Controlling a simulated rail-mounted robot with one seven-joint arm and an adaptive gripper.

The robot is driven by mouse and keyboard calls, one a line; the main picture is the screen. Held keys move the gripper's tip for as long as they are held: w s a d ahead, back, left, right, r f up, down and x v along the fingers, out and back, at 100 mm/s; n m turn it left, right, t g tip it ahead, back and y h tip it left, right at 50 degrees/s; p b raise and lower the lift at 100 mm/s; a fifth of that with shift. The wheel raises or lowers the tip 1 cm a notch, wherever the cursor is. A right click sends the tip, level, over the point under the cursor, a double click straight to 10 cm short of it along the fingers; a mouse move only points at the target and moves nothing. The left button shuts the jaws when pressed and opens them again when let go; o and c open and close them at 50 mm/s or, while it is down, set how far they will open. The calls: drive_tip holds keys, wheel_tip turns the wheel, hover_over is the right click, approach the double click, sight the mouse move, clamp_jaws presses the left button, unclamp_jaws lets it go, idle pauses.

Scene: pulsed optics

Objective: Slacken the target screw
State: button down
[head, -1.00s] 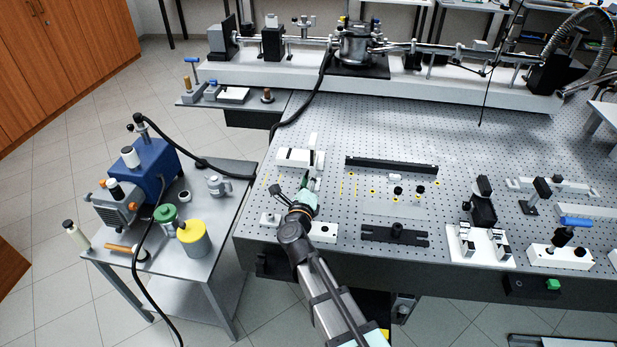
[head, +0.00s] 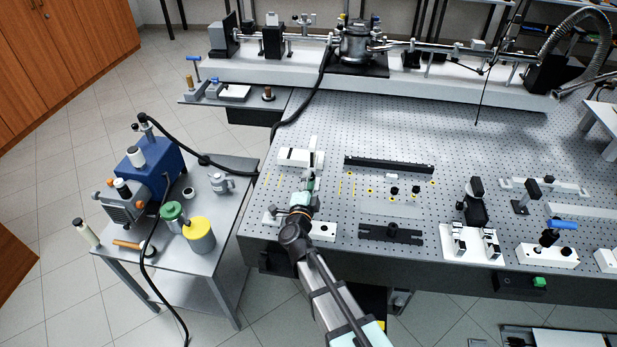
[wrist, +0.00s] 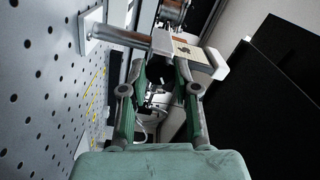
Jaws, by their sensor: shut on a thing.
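My gripper (wrist: 160,62) has green and grey fingers, and its tips close around a small grey part at the top of a post. The grey post (wrist: 127,38) rises from a small white square base (wrist: 92,31) on the perforated table. A cream-faced block with a dark mark (wrist: 196,54) sits beside the fingertips at the post's upper end. In the head view my gripper (head: 308,188) is low over the table's near left part, just in front of a white fixture (head: 298,158). I cannot make out the target screw's head; the fingers cover the gripped part.
The perforated optical table (head: 400,140) carries a long black bar (head: 388,165), a black bracket (head: 390,234) and a white block (head: 322,231) close to my arm. A trolley (head: 232,235) with a blue pump (head: 150,163) stands left. A black hose crosses from trolley to table.

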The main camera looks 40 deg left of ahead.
drive_tip(key=n+p, duration=0.2)
drive_tip(key=n, duration=0.2)
drive_tip(key=shift+n, duration=0.3)
idle(0.5)
drive_tip(key=c, duration=0.9)
unclamp_jaws()
drive_tip(key=shift+w, duration=0.1)
drive_tip(key=shift+o, duration=0.2)
drive_tip(key=v, duration=1.2)
